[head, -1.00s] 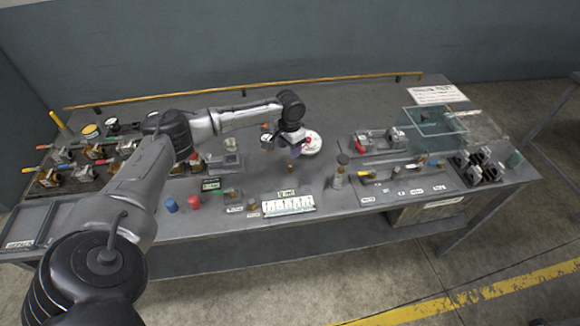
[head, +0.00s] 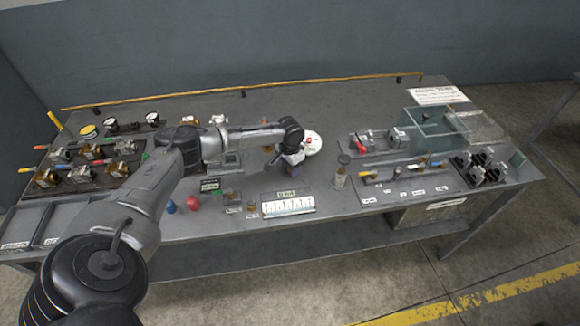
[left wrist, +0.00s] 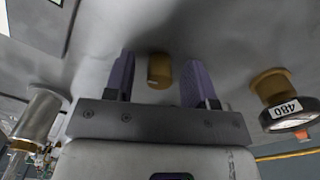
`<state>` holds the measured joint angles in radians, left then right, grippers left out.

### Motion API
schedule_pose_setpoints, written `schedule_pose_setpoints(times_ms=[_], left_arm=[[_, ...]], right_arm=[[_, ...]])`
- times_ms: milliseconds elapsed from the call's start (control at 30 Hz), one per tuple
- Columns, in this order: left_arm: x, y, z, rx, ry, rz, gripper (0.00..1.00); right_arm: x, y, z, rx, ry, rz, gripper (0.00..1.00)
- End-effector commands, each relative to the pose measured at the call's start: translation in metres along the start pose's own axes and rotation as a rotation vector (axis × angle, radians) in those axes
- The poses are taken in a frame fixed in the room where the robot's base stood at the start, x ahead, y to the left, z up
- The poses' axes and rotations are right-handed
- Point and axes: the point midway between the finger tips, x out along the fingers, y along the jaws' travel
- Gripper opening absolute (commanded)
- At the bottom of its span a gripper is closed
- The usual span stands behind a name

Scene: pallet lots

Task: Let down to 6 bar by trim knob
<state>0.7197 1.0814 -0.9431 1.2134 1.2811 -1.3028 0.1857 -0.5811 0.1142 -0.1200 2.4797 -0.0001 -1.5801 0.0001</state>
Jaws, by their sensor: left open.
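My left gripper (head: 279,160) is low over the middle of the bench in the head view, beside a round white-faced thing (head: 313,143). In the left wrist view the gripper (left wrist: 158,62) is open, with its two purple fingers apart. A small brass knob (left wrist: 158,72) shows between the fingers, with space on both sides, so they do not appear to touch it. In the head view the gripper hides this knob. No pressure reading can be made out. My right gripper is not in view.
A clear box (head: 437,128) stands back right.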

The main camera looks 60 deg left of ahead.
Motion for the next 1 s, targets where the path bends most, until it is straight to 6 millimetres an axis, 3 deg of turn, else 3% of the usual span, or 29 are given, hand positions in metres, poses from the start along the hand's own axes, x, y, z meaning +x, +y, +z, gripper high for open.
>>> schedule_pose_setpoints(times_ms=[67,567,733,1000], left_arm=[[0.0,0.0,0.0,0.0,0.0,0.0,0.51],[0.0,0.0,0.0,0.0,0.0,0.0,0.03],[-0.004,0.0,0.0,0.038,-0.002,0.001,0.01],[-0.004,0.0,0.0,0.273,-0.003,0.002,0.01]], right_arm=[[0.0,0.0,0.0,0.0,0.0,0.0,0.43],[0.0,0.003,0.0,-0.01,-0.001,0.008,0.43],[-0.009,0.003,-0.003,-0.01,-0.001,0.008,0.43],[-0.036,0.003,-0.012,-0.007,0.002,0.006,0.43]])
